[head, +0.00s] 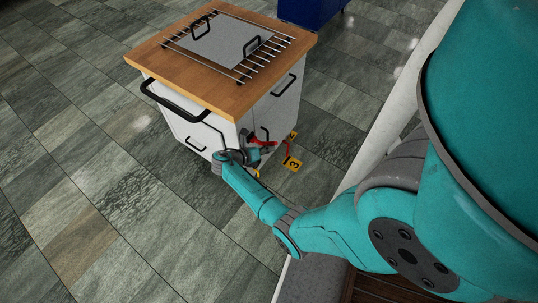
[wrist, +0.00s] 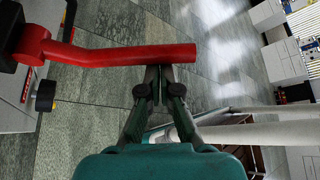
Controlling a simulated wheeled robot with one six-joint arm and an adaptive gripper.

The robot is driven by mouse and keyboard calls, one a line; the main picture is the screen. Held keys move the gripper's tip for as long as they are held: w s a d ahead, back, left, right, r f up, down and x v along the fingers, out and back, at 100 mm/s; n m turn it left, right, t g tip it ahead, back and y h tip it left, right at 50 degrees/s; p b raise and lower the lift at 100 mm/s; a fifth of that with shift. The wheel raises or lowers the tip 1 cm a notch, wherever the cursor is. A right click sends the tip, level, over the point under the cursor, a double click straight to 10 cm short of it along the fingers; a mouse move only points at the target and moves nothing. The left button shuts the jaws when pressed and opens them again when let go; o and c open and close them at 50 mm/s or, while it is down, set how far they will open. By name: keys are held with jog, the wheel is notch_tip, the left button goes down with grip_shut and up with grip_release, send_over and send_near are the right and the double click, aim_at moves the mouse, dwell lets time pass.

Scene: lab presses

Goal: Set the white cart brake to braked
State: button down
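The white cart (head: 215,133) stands on the tiled floor with a wooden top. A red brake lever (head: 262,142) is low on its right side, partly hidden by my gripper in the head view. In the wrist view the red lever (wrist: 120,56) runs crosswise from a joint on a black mount at the left. My gripper (wrist: 160,72) has its fingertips together, right at the lever's lower edge in that view. The bar lies across the tips, not between them. I cannot tell whether they touch. In the head view my gripper (head: 250,153) is low beside the cart's near corner.
A metal rack with a grey plate (head: 218,40) lies on the cart top. A black push handle (head: 178,104) juts from the front. A blue cabinet (head: 312,12) stands behind. Floor at the left is clear.

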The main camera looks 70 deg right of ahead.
jog(key=shift+w+d+r, duration=0.15)
jog(key=shift+w+r, duration=0.3)
jog(key=shift+r, duration=0.4)
jog(key=shift+w+d+r, duration=0.1)
jog(key=shift+w+r, duration=0.35)
jog(key=shift+r, duration=0.35)
